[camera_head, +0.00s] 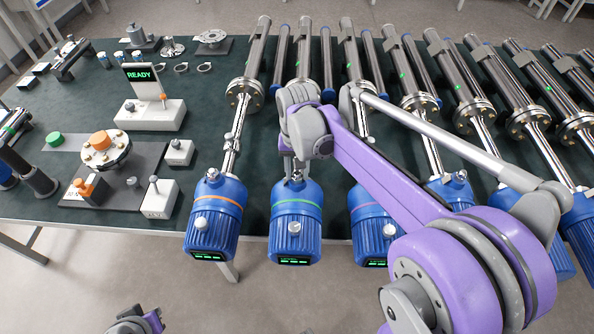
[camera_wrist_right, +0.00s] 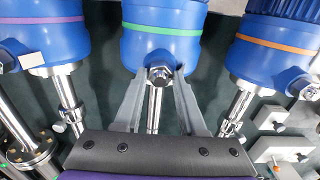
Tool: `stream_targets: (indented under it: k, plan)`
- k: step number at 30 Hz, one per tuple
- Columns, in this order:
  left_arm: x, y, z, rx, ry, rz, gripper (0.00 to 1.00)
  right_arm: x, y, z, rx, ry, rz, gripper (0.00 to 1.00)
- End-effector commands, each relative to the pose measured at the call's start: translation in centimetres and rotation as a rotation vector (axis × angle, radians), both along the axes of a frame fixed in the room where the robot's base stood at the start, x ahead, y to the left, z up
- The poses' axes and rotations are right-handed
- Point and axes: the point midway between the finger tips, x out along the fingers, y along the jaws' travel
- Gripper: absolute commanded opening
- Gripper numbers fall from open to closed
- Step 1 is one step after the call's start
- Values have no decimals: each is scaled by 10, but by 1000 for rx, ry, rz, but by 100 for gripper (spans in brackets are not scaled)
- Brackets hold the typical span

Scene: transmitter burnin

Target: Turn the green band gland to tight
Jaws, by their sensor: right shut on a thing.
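The green band transmitter (camera_head: 295,225) is a blue ribbed housing with a green ring, second from the left in the row; it also shows in the middle of the right wrist view (camera_wrist_right: 162,48). In the head view the right gripper (camera_head: 293,170) partly hides the stem and neck. Part of my left arm's end (camera_head: 135,322) shows at the bottom edge; its fingers cannot be made out.
An orange band transmitter (camera_head: 213,220) and a purple band transmitter (camera_head: 368,222) stand close on either side. More transmitters follow to the right. A READY display (camera_head: 140,75), a flanged fixture (camera_head: 103,150) and small blocks sit on the left of the dark table.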

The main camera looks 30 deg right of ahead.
Motion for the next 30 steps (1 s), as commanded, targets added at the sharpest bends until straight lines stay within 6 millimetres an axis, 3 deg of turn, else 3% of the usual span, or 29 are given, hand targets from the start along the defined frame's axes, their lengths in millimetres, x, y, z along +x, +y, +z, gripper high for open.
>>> stream_targets:
  k: [12, 30]
  plan:
    - [-1, 0, -3, 0, 2, 0, 0, 0, 0, 0, 0, 0, -235, 0]
    - [-1, 0, -3, 0, 2, 0, 0, 0, 0, 0, 0, 0, -287, 0]
